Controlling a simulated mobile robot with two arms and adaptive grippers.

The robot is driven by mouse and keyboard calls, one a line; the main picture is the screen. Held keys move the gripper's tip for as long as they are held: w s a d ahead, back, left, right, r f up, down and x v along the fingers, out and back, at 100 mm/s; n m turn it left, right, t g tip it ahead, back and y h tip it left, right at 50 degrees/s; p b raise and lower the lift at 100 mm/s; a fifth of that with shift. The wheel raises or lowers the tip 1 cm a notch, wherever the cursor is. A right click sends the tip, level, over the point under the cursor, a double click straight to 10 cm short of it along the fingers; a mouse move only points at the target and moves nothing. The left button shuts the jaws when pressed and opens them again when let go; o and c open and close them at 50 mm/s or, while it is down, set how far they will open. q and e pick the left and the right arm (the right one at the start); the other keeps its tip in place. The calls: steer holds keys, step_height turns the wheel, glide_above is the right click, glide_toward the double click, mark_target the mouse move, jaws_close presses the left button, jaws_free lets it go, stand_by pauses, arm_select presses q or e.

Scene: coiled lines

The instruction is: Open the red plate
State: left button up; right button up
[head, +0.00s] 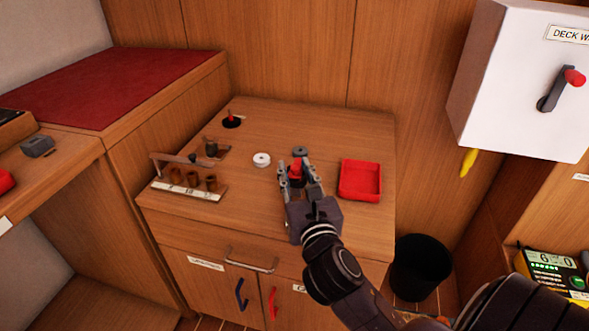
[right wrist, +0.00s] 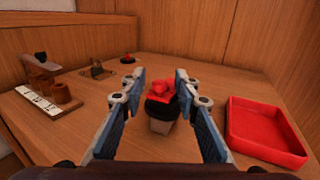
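No thing here is plainly a red plate. A red-topped piece with a dark base (right wrist: 161,103) stands on the wooden counter in the right wrist view. Its red top also shows in the head view (head: 295,169). My right gripper (head: 296,166) is open, its two fingers on either side of this piece. In the right wrist view gaps show between the fingers (right wrist: 158,78) and the piece. A second red piece in a black round (head: 231,120) is at the counter's back left. My left gripper is not in view.
A red square tray (head: 360,194) lies right of my gripper. A white ring (head: 262,160) and a grey round piece (head: 300,151) lie near it. A rack with brown cups (head: 192,186) stands at the left. A white wall box (head: 520,85) hangs at the right.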

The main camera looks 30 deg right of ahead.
steer(key=shift+w+d, duration=0.2)
steer(key=shift+w, duration=0.2)
jaws_close()
